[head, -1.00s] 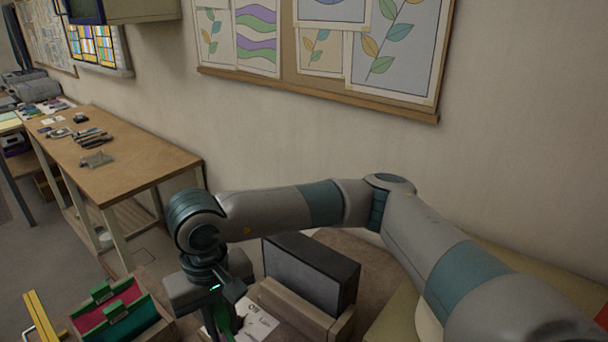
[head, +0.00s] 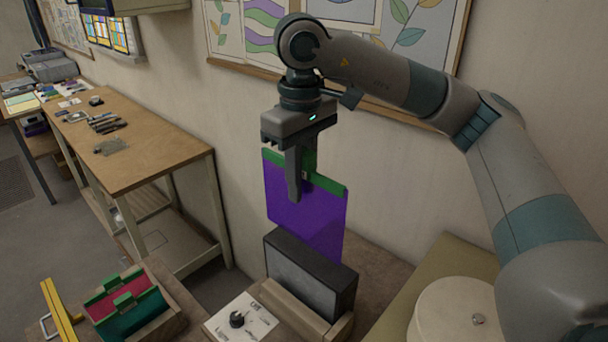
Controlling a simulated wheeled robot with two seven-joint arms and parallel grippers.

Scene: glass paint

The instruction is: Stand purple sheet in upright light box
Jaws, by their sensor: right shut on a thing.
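The purple sheet (head: 310,222) is a translucent purple pane with a green strip along its top edge. My right gripper (head: 298,190) is shut on this green top strip, and the sheet hangs upright from it. The light box (head: 308,278) is a dark upright box with a grey panel face, set in a wooden base at the bottom middle. The sheet's lower edge is at or just behind the top of the box in the picture; I cannot tell the gap in depth. My left gripper is not in view.
A wooden rack (head: 160,327) holds a red and a green sheet at lower left, beside a yellow bar (head: 58,310). A round white lid (head: 462,318) is at right. The wall (head: 400,180) stands close behind.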

